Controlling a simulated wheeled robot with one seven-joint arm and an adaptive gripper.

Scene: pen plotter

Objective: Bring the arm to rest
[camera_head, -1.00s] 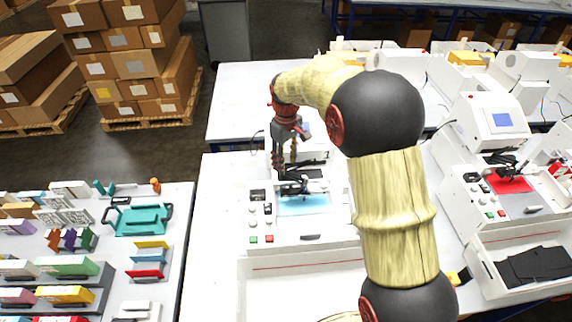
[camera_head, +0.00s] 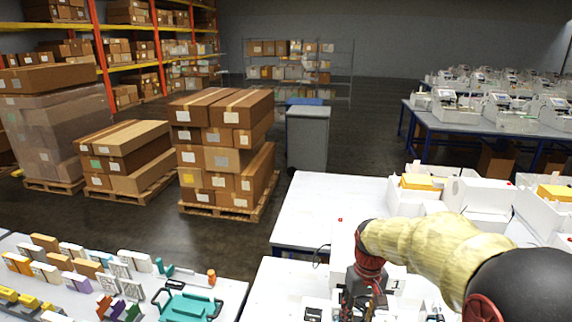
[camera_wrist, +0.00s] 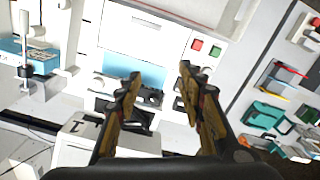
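My gripper (camera_wrist: 159,76) shows in the wrist view with its two dark and yellow fingers apart and nothing between them. Beyond the fingertips is a white pen plotter (camera_wrist: 160,30) with a light blue sheet (camera_wrist: 120,68), black mechanism parts, and red and green buttons. In the head view my arm reaches in from the lower right, and my gripper (camera_head: 364,298) points down over the white table at the bottom edge. Its fingertips are not clear there, and most of the plotter lies below the picture.
Left of the arm, a table holds a teal tray (camera_head: 187,306) and several small coloured parts. More white machines (camera_head: 483,200) stand behind and right of the arm.

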